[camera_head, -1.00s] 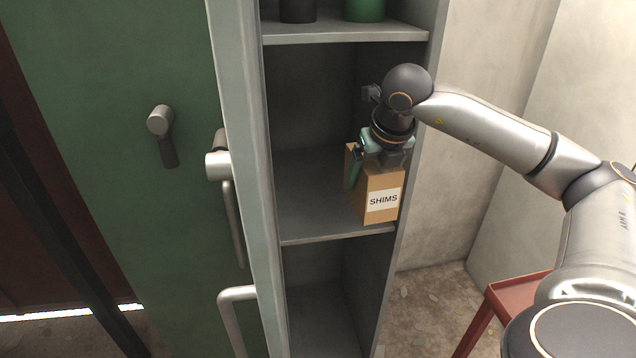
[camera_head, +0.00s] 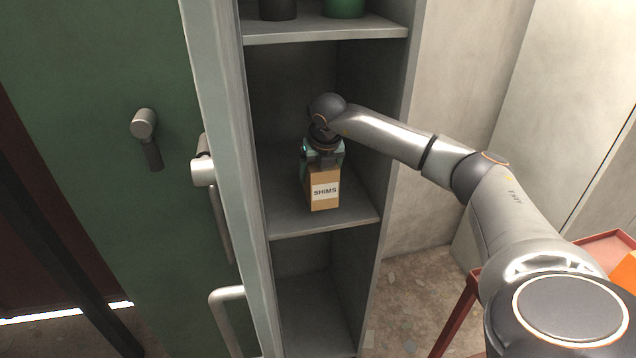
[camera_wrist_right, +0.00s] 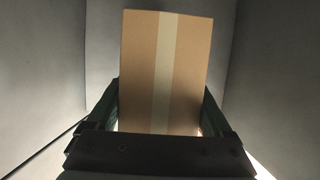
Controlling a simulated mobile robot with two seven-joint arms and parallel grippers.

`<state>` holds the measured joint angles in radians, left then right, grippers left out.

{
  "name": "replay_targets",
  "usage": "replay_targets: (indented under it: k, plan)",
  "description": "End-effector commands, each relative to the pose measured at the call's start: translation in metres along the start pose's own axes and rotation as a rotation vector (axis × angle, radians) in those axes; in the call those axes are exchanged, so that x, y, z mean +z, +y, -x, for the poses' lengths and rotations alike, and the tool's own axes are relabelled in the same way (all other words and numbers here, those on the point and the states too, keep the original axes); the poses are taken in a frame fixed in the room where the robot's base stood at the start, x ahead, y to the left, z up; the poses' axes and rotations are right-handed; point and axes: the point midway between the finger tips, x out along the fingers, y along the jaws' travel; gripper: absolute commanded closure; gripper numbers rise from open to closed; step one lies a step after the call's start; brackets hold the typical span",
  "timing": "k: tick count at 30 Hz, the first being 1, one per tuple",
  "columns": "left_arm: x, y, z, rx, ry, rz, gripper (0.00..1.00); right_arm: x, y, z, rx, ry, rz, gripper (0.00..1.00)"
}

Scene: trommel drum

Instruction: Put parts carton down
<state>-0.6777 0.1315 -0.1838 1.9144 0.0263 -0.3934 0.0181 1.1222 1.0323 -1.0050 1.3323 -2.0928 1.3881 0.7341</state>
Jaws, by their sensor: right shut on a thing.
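The parts carton (camera_head: 323,190) is a small brown box with a white label reading SHIMS. It is upright inside the middle compartment of the grey cabinet, at or just above its shelf (camera_head: 290,222); I cannot tell whether it touches. My right gripper (camera_head: 323,160) is shut on the carton from above. In the right wrist view the carton (camera_wrist_right: 165,75) shows its taped top between the two fingers (camera_wrist_right: 160,120). My left gripper is not in view.
The upper shelf (camera_head: 320,27) holds a dark container (camera_head: 277,8) and a green one (camera_head: 344,7). The compartment below looks empty. A green door (camera_head: 80,90) with handles stands at left. A red stand (camera_head: 468,300) is at lower right. Shelf room is free around the carton.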

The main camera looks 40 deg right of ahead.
Motion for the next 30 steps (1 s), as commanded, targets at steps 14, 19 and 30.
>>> replay_targets:
  k: [14,19,30]
  plan:
    - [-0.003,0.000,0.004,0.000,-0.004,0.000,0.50,-0.009,0.002,-0.034,0.001,-0.003,0.000,0.97]
    - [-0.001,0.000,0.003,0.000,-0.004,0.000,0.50,-0.010,0.002,-0.036,0.001,-0.002,0.000,0.97]
    - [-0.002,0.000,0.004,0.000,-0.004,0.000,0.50,-0.011,0.002,-0.036,0.000,0.000,0.000,0.00]
